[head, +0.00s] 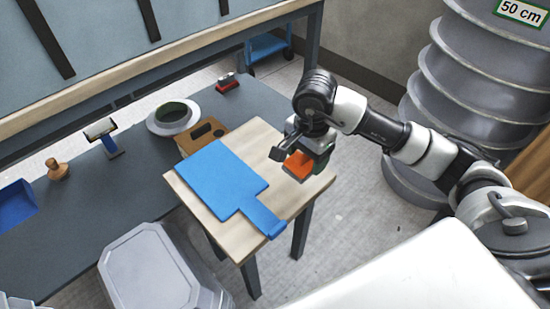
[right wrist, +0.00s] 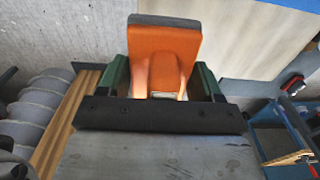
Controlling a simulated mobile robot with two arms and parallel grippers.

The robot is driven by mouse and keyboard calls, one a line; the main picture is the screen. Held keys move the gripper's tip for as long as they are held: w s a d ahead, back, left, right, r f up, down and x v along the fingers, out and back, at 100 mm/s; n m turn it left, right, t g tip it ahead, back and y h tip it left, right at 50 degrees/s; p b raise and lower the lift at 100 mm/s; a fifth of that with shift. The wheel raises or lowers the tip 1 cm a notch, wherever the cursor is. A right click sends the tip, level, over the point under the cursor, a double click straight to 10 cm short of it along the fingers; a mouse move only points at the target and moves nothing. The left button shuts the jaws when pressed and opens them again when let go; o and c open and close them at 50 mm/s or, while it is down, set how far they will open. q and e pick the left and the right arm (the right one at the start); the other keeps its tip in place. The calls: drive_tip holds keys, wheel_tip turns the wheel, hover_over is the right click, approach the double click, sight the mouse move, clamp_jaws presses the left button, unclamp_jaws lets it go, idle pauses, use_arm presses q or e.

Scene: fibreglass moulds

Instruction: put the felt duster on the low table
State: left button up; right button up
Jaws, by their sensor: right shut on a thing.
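The felt duster, an orange block with a dark grey pad, shows in the head view (head: 298,166) and the right wrist view (right wrist: 165,50). My right gripper (head: 308,156) is shut on it, with green fingers on either side in the right wrist view (right wrist: 162,85). The low table (head: 284,145) has a pale wooden top and dark legs. The duster is at or over its right edge area; I cannot tell whether it touches the top. The table also shows in the right wrist view (right wrist: 240,40). My left gripper is not in view.
A blue paddle-shaped board (head: 222,175) covers much of the low table. A brown holed block (head: 203,134) is at its far edge. A grey lidded bin (head: 150,268) stands in front. Stacked grey rings (head: 470,95) rise at the right. Bare tabletop shows beside the board.

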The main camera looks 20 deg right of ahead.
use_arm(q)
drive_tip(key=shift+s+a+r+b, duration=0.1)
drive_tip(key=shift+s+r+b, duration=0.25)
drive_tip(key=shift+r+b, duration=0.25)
use_arm(e)
drive_tip(key=w+f, duration=0.1)
drive_tip(key=w, duration=0.1)
drive_tip(key=w+f, duration=0.3)
drive_tip(key=w, duration=0.2)
drive_tip(key=shift+f, duration=0.2)
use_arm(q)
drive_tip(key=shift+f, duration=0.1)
use_arm(e)
drive_tip(key=shift+w+d+f, duration=0.1)
drive_tip(key=shift+w+f, duration=0.2)
drive_tip(key=shift+w, duration=0.2)
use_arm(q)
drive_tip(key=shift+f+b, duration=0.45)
use_arm(e)
wheel_tip(320, 180, down, 4)
drive_tip(key=shift+r, duration=0.1)
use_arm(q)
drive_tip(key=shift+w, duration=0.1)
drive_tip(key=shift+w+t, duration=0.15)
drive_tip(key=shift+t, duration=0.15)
use_arm(e)
drive_tip(key=o, duration=0.9)
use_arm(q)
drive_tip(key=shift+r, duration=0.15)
